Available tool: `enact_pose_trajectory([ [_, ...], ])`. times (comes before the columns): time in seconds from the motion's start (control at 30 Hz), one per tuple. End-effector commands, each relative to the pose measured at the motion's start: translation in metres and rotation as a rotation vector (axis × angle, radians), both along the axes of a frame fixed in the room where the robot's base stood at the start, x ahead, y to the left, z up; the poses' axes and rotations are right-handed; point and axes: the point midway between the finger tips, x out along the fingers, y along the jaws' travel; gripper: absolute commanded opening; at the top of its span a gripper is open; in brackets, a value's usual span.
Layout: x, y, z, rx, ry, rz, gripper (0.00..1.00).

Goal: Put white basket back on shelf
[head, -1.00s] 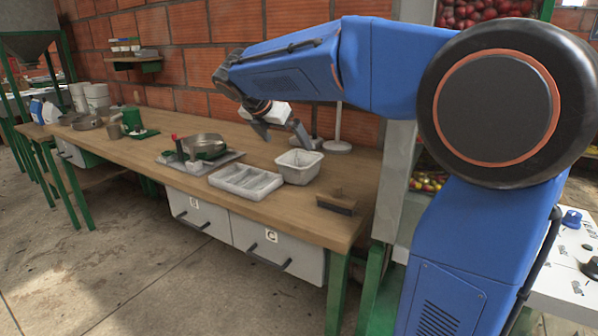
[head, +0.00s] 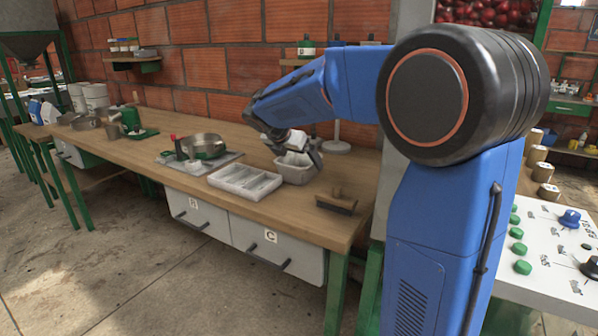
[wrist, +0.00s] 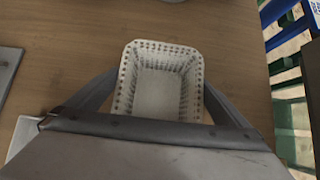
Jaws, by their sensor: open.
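The white basket (head: 294,174) stands upright on the wooden workbench, to the right of a white compartment tray. In the wrist view the empty basket (wrist: 162,82) lies between the two fingers, its perforated rim facing me. My gripper (head: 293,150) is open at the basket, pointing down, with one finger on each side. In the wrist view my gripper (wrist: 160,98) has its fingers apart; I cannot tell whether they touch the basket's walls. A wall shelf (head: 134,58) with small jars hangs at the far left. Part of another shelf (head: 296,62) with a bottle shows behind my arm.
The compartment tray (head: 245,182) sits close to the left of the basket. A metal pan (head: 203,143) rests on a tray farther left. A wooden brush (head: 337,203) lies near the bench's front right edge. A white stand (head: 337,146) is behind the basket.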

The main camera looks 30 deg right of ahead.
Motion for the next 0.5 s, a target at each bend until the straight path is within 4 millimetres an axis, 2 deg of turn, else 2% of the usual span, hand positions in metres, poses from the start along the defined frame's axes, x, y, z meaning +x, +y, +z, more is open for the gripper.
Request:
enact_pose_trajectory([
  [0.23,0.011,-0.019,-0.025,0.000,0.002,-0.001,1.00],
  [0.5,0.012,-0.022,-0.028,0.000,0.001,-0.001,1.00],
])
